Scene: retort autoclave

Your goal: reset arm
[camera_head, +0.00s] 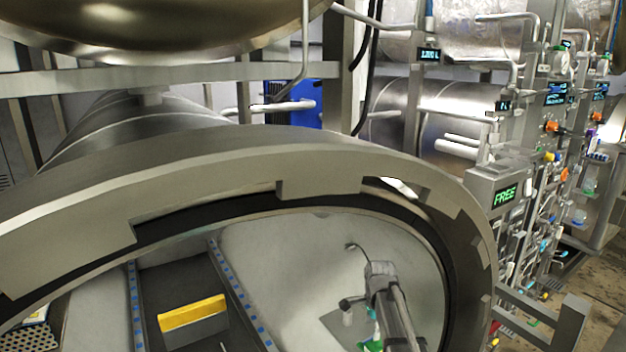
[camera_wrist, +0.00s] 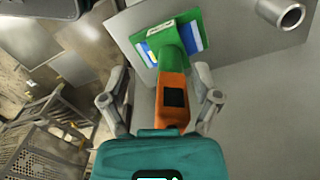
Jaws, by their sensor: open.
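My gripper (camera_wrist: 160,98) is open in the wrist view, with its two grey fingers apart on either side of an orange and green tool-like piece (camera_wrist: 173,90). Its green head, with blue and white edges, lies beyond the fingertips against a grey surface. A teal body (camera_wrist: 155,158) fills the bottom middle; I cannot tell whether it joins the orange part. In the head view, my arm (camera_head: 393,305) stands in the lower right of the round vessel opening. Small green and teal parts (camera_head: 372,345) show by it, and the fingers are not clear there.
The thick metal vessel rim (camera_head: 330,165) curves around the arm. Inside, a yellow-topped block (camera_head: 192,312) sits between two blue-dotted rails. A grey pipe end (camera_wrist: 285,12) is near the gripper in the wrist view. A panel with a FREE display (camera_head: 506,195) stands at right.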

